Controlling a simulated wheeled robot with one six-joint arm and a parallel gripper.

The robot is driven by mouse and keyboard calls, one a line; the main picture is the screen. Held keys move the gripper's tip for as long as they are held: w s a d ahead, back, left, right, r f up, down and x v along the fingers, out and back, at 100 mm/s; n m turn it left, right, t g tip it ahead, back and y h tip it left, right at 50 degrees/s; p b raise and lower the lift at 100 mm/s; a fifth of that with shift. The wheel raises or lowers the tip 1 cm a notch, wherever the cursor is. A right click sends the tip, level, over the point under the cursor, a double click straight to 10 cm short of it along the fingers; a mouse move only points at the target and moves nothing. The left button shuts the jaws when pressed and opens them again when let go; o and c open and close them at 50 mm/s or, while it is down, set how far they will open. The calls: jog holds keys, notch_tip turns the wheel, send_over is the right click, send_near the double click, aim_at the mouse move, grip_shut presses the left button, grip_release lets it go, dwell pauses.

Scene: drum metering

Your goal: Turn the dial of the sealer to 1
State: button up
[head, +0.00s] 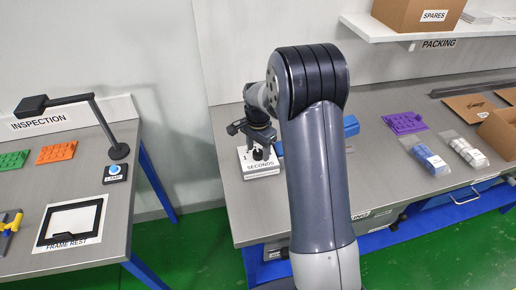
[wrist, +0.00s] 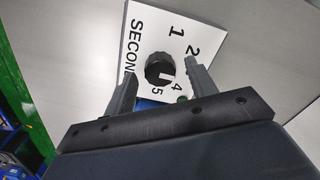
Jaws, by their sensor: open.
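The sealer's dial is a black round knob (wrist: 159,67) on a white plate (wrist: 138,40) marked SECONDS, with 1, 2, 4 and 5 readable around it. A white mark on the knob's lower side seems to point towards 4 and 5; the exact setting is unclear. In the head view the dial (head: 261,154) sits on the white block (head: 262,170) on the right bench. My gripper (wrist: 160,69) is open, its fingertips on either side of the knob with a visible gap. In the head view my gripper (head: 258,141) is just above the block.
A blue object (head: 350,126) stands behind my arm, which hides part of the bench. A purple tray (head: 404,123) and bagged parts (head: 430,160) lie further right. The left bench holds a lamp (head: 118,151) and a frame rest (head: 70,222).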

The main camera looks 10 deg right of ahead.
jog(key=shift+f, duration=0.4)
jog(key=shift+c, duration=0.3)
jog(key=c, duration=0.9)
